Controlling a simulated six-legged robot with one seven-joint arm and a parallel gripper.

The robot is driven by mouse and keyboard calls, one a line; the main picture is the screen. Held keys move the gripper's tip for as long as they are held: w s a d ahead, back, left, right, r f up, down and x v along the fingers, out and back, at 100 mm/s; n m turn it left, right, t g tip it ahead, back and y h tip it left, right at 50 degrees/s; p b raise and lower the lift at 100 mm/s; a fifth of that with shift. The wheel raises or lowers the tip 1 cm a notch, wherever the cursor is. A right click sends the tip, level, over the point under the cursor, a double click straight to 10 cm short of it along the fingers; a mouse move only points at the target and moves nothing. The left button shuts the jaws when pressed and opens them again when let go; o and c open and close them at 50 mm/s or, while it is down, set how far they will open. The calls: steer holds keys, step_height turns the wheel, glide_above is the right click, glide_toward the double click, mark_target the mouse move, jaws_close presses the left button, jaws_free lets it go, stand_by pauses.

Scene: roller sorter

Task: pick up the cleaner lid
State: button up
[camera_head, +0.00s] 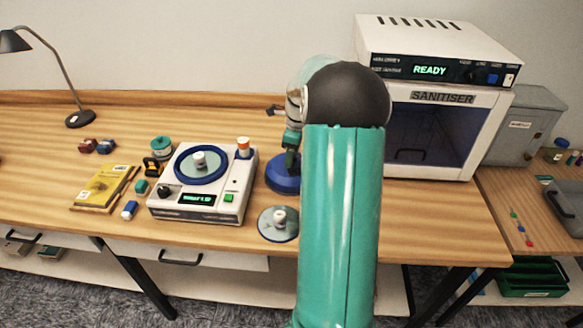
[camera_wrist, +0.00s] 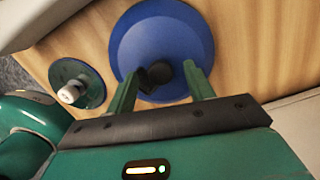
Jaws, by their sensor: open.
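A blue round lid (camera_head: 284,180) lies on the wooden table, right of the white machine and partly hidden by my arm. I take it for the cleaner lid. In the wrist view the blue lid (camera_wrist: 140,38) shows a dark knob (camera_wrist: 157,76) near its middle. My gripper (camera_wrist: 159,72) is open over the lid, with one finger on each side of the knob and a gap to each. In the head view my gripper (camera_head: 291,158) points down at the lid, partly hidden by the arm. I cannot tell how far the fingers reach down beside the knob.
A grey disc with a white knob (camera_head: 278,223) lies close by, near the table's front edge. The white machine (camera_head: 237,200) with a blue-rimmed disc (camera_head: 200,163) stands to the left. The sanitiser (camera_head: 455,135) stands behind to the right. A yellow booklet (camera_head: 103,188) and small items lie farther left.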

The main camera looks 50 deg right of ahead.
steer(key=shift+f, duration=0.3)
jaws_close()
steer(key=shift+r, duration=0.2)
